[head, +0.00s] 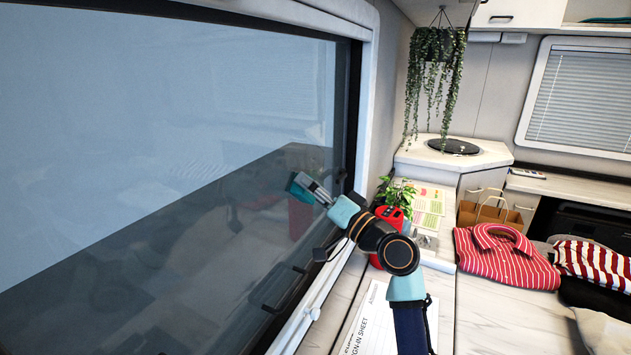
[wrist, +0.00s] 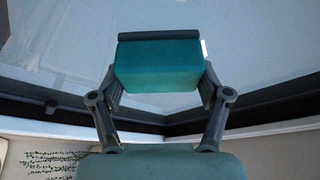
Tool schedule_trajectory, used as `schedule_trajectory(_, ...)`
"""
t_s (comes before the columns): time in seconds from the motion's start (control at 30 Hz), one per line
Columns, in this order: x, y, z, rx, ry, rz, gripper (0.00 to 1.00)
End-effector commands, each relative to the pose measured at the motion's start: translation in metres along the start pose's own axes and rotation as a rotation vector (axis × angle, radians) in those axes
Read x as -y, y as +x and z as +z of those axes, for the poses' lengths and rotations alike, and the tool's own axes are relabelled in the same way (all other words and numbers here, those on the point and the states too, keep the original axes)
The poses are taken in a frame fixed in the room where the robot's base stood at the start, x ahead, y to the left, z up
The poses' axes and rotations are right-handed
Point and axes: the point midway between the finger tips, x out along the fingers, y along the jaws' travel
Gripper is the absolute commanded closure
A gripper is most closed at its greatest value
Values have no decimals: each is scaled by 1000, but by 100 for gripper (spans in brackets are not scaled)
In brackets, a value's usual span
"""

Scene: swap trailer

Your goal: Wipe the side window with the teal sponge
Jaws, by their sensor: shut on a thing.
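The teal sponge (head: 299,186) is at the tip of my gripper (head: 316,191), against or very near the side window (head: 150,110) toward its right end. In the wrist view the sponge (wrist: 160,68) is a teal block with a dark strip along its far edge. Both fingers of my gripper (wrist: 158,90) are shut on its sides. The window pane fills the view beyond it. I cannot tell whether the sponge presses on the glass. The pane shows a darker lower area with faint reflections.
A sign-in sheet (head: 374,318) lies on the counter below. A hanging plant (head: 437,70) trails at the back. Folded striped shirts (head: 504,256) lie at right. The window has a dark frame (head: 352,110).

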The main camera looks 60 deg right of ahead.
Motion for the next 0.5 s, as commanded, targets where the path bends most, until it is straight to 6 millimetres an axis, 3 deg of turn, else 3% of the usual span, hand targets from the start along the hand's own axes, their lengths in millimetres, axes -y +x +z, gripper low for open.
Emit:
schedule_trajectory(0.23,15,-6,12,1,1,-1,52)
schedule_trajectory(0.5,20,-2,9,0,-1,-1,52)
